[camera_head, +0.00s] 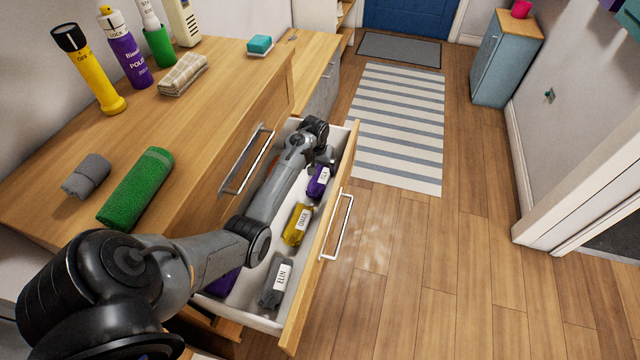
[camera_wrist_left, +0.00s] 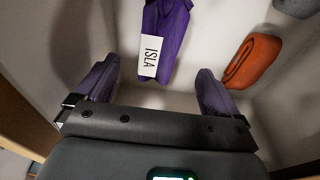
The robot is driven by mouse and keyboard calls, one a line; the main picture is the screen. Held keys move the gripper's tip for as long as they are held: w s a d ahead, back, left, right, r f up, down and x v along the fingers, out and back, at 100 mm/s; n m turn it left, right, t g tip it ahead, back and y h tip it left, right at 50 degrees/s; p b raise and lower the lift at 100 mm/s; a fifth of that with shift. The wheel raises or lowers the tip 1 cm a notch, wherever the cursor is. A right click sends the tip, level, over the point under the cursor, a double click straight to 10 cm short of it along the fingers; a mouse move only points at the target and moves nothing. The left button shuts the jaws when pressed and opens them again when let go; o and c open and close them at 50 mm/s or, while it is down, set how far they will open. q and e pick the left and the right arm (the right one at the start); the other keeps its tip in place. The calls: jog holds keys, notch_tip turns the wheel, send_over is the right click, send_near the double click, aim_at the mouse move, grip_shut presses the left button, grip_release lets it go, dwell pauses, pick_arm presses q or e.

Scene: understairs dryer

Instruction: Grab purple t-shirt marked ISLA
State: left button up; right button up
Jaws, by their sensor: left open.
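The purple t-shirt is a folded bundle with a white label reading ISLA (camera_wrist_left: 178,28) in the left wrist view, lying on the white drawer floor. In the head view a purple bundle with a white label (camera_head: 317,186) lies near the far end of the open drawer; its print is too small to read surely. My left gripper (camera_head: 324,158) is down inside the drawer beside that bundle. In the wrist view its fingers (camera_wrist_left: 157,78) are spread wide and empty, with the labelled end of the shirt showing in the gap between them. My right gripper is not in view.
The open drawer (camera_head: 307,300) also holds a yellow bundle (camera_head: 293,232), a grey bundle labelled ELIN (camera_head: 272,293), another purple piece (camera_head: 222,284) and an orange bundle (camera_wrist_left: 252,62). Drawer walls stand close around. The wooden counter (camera_head: 225,75) holds bottles and towels.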

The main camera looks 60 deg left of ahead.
aim_at(320, 177)
pick_arm(q)
notch_tip(320, 177, down, 4)
jog(key=shift+w+a+r+b, duration=0.1)
jog(key=shift+w+r+b, duration=0.05)
jog(key=shift+b, duration=0.45)
jog(key=shift+w+a+f+b, duration=0.15)
jog(key=shift+f+b, duration=0.3)
jog(key=shift+f, duration=0.2)
jog(key=shift+w+a+f+b, duration=0.1)
jog(key=shift+f+b, duration=0.35)
jog(key=shift+f, duration=0.25)
jog(key=shift+w+a+f+b, duration=0.15)
jog(key=shift+f+b, duration=0.3)
jog(key=shift+f, duration=0.25)
jog(key=shift+w+a+f+b, duration=0.1)
jog(key=shift+f+b, duration=0.35)
jog(key=shift+f, duration=0.25)
jog(key=shift+c, duration=0.8)
jog(key=c, duration=1)
